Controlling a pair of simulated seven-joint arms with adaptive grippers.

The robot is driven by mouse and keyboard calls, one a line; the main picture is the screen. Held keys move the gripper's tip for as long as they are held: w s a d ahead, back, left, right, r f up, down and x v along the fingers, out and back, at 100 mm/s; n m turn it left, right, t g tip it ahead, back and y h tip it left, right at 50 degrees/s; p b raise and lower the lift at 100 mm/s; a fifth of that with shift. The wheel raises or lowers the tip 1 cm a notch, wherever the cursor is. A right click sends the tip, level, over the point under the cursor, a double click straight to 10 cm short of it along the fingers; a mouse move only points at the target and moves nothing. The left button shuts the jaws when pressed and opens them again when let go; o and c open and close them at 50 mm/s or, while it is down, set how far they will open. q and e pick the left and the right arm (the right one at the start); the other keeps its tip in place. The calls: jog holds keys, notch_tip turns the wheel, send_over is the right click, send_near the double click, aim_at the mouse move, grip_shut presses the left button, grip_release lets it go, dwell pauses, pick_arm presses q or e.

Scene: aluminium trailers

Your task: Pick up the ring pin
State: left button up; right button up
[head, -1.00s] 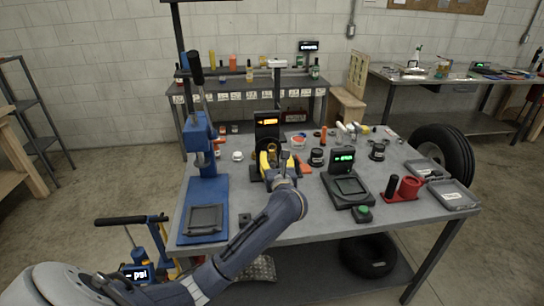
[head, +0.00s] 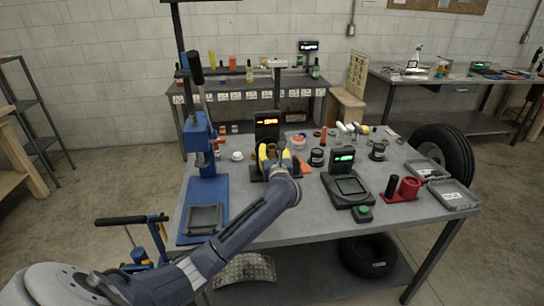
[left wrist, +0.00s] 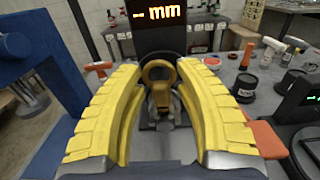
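The ring pin (left wrist: 158,72) has an orange-yellow ring head. In the left wrist view it stands between my left fingers, in front of a black gauge with an orange "mm" display (left wrist: 157,14). Its lower part is hard to make out against the dark parts below. My left gripper (left wrist: 158,85) is open, its two yellow-padded fingers spread to either side of the ring with visible gaps. In the head view my left gripper (head: 272,156) is in front of the gauge (head: 267,128), and my arm and gripper hide most of the pin. My right gripper is not in view.
A blue lever press (head: 203,150) stands at the left of the grey table (head: 300,225). To the right are a black scale (head: 348,188), a green button (head: 363,213), a red holder (head: 408,188) and open grey cases (head: 452,195). Small pots and tools stand behind.

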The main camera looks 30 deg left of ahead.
pick_arm(q)
grip_shut()
jog(key=shift+r, duration=0.1)
